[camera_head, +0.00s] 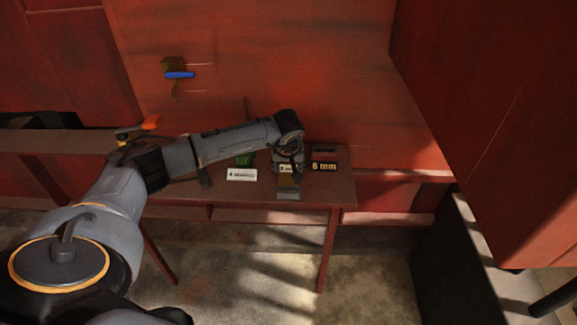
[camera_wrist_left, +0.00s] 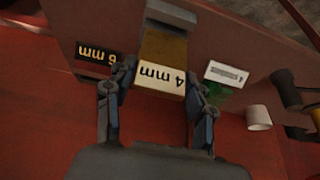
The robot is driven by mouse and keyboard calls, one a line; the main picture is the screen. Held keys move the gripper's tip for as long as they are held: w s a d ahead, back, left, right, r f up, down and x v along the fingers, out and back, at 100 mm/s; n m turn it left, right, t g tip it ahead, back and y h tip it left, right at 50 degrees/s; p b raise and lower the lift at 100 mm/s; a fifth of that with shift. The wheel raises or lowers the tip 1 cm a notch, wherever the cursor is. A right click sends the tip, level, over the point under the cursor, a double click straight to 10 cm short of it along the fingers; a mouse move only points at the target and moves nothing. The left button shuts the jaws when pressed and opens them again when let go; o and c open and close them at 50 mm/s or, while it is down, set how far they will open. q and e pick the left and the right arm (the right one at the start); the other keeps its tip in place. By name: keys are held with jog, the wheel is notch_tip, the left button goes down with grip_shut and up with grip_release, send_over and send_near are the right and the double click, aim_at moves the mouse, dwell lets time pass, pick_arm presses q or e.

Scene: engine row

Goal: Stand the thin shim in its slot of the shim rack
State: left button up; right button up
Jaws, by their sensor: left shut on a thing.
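My left gripper (camera_head: 287,172) is shut on a brownish block with a cream "4 mm" label, which I take to be the thin shim (camera_head: 288,189). In the left wrist view the shim (camera_wrist_left: 164,47) sits between the two fingers (camera_wrist_left: 158,100). It is over or on the table near its front edge; I cannot tell whether it touches. A black "6 mm" plate (camera_head: 325,167) is beside it on the right, and also shows in the wrist view (camera_wrist_left: 98,55). The shim rack and its slot cannot be made out clearly. My right gripper is not in view.
The brown table (camera_head: 337,189) stands against a red wall. A white card (camera_head: 242,174) and a green object (camera_head: 245,159) are left of the gripper. A white cup-like thing (camera_wrist_left: 259,117) shows in the wrist view. A blue-handled item (camera_head: 180,75) hangs on the wall.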

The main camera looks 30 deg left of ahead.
aim_at(288, 174)
pick_arm(q)
jog(key=shift+b, duration=0.3)
dwell(0.6)
jog(key=shift+f+b, duration=1.7)
jog(key=shift+f, duration=0.25)
jog(key=o, duration=1.3)
jog(key=shift+r, duration=0.1)
jog(key=v, duration=1.2)
